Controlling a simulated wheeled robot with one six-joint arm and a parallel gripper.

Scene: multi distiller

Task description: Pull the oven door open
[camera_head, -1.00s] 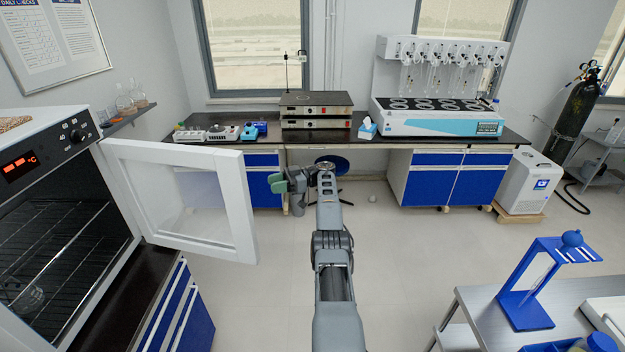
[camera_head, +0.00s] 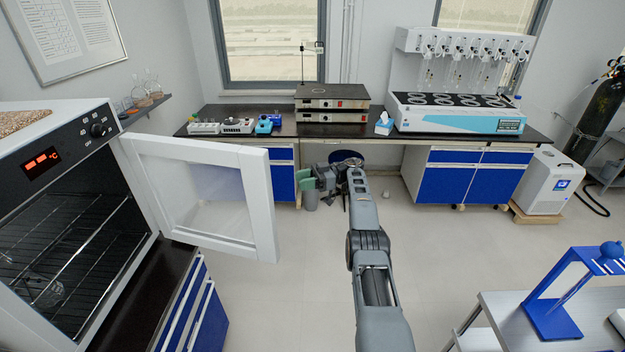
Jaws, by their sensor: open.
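The oven (camera_head: 70,150) stands at the left, with a lit red display on its black panel. Its white-framed door (camera_head: 262,205) with a glass window stands wide open, swung out to the right. Wire racks (camera_head: 70,250) show inside the oven. I cannot make out a handle on the door.
A dark counter under the oven has blue drawers (camera_head: 200,310) below the door. A bench (camera_head: 350,131) with instruments runs along the back wall. A metal table (camera_head: 500,310) with a blue stand (camera_head: 550,318) is at the lower right. The middle floor is clear.

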